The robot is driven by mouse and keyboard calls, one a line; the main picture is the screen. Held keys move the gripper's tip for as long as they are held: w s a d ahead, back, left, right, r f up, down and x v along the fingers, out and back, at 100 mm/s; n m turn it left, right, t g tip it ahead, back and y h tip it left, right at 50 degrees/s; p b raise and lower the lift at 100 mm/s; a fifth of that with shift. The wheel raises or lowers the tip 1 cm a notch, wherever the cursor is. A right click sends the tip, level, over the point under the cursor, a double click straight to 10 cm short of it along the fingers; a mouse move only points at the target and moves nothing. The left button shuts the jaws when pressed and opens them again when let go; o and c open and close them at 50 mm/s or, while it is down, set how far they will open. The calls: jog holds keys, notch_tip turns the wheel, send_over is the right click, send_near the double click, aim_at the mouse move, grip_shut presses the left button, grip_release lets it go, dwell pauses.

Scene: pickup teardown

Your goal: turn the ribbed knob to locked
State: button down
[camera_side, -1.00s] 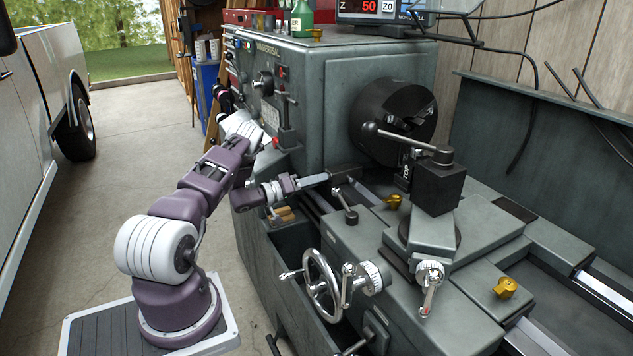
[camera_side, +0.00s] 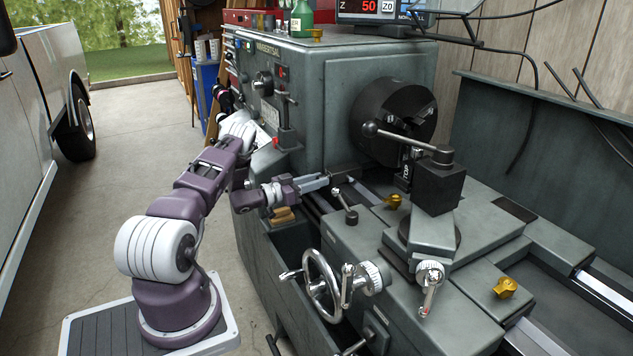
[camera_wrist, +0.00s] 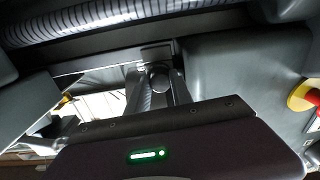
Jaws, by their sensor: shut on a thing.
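My gripper (camera_side: 329,179) reaches in from the left to the front of the grey lathe (camera_side: 330,75), just below its headstock. Its fingers also show in the wrist view (camera_wrist: 157,92). They are shut on a small dark round knob (camera_wrist: 158,74), which I take to be the ribbed knob. Its top shows between the fingers, and most of its side is hidden by them. In the side view the knob is too small and too covered to make out. I cannot read any locked mark or the knob's angle.
A ball-ended lever (camera_side: 346,205) stands just right of my gripper. The chromed handwheel (camera_side: 320,284) is below it. Brass-coloured knobs (camera_side: 505,287) sit on the carriage. The wrist view shows a yellow and red button (camera_wrist: 301,97) at right and a long threaded rod (camera_wrist: 100,15) across the top.

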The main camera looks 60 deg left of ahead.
jog(key=shift+m, duration=5)
jog(key=c, duration=1.1)
grip_release()
jog(key=shift+s, duration=0.1)
jog(key=s, duration=0.7)
jog(key=shift+f, duration=0.15)
